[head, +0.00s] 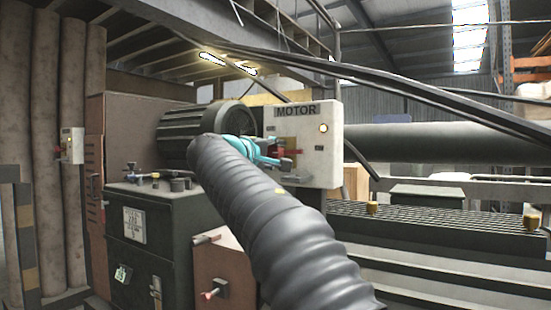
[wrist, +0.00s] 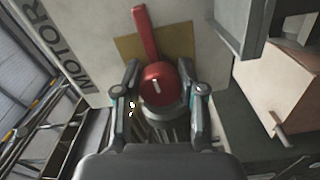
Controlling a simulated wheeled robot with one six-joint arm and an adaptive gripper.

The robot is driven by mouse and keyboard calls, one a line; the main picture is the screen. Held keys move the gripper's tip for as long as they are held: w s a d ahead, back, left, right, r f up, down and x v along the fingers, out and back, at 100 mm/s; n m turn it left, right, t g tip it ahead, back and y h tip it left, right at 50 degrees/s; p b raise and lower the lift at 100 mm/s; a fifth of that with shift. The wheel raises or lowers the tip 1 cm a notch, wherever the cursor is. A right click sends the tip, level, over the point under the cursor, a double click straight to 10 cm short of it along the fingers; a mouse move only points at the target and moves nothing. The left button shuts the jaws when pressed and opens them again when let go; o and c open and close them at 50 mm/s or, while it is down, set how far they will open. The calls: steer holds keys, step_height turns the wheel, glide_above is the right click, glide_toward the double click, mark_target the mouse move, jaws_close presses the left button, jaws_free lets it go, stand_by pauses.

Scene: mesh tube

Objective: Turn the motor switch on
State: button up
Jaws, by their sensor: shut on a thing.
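The motor switch is a red rotary knob with a long lever (wrist: 158,80) on a brass-coloured plate, on a white box marked MOTOR (head: 329,160). In the wrist view the lever points up and slightly left. My gripper (wrist: 160,88) has one finger on each side of the round knob and is shut on it. In the head view my gripper (head: 262,150) is at the front of the box, and my arm hides part of the switch.
A dark motor (head: 185,122) and a dark green cabinet (head: 150,225) stand left of the box. A brown box with a red-handled switch (head: 222,285) is below. A grey box edge (wrist: 245,30) is close right of my gripper in the wrist view.

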steer(key=shift+m, duration=0.4)
steer(key=o, duration=1.2)
steer(key=shift+c, duration=0.2)
steer(key=shift+s+a, duration=0.1)
steer(key=v, duration=1.1)
steer(key=shift+s+a, duration=0.25)
steer(key=shift+s, duration=0.05)
